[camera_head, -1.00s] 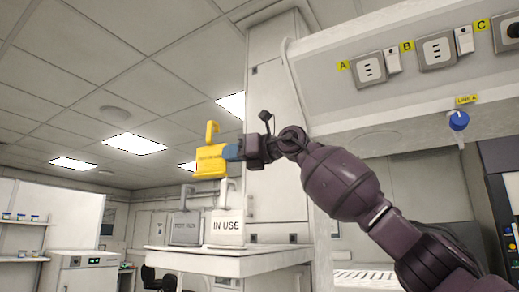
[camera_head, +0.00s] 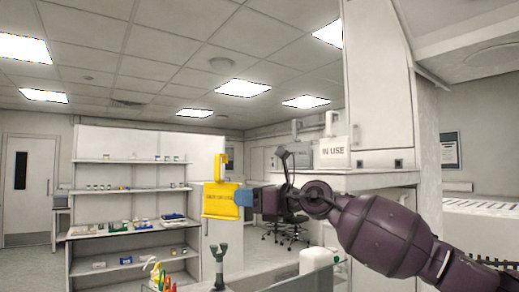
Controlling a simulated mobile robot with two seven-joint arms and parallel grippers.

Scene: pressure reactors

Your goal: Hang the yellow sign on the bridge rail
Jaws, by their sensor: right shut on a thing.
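The yellow sign (camera_head: 221,203) is near the middle of the head view, with a yellow hook at its top and dark lettering on its face. It hangs about upright in the air. My right gripper (camera_head: 247,199), with blue fingertips, comes in from the right and is shut on the sign's right edge. No rail can be clearly identified as the bridge rail in this view. My left gripper is not in view.
A white "IN USE" sign (camera_head: 333,152) and a grey sign (camera_head: 296,159) are at the white counter behind my right arm. Shelves (camera_head: 128,190) with small items stand at the back left. A white container (camera_head: 314,259) and several coloured tools (camera_head: 162,278) are low in front.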

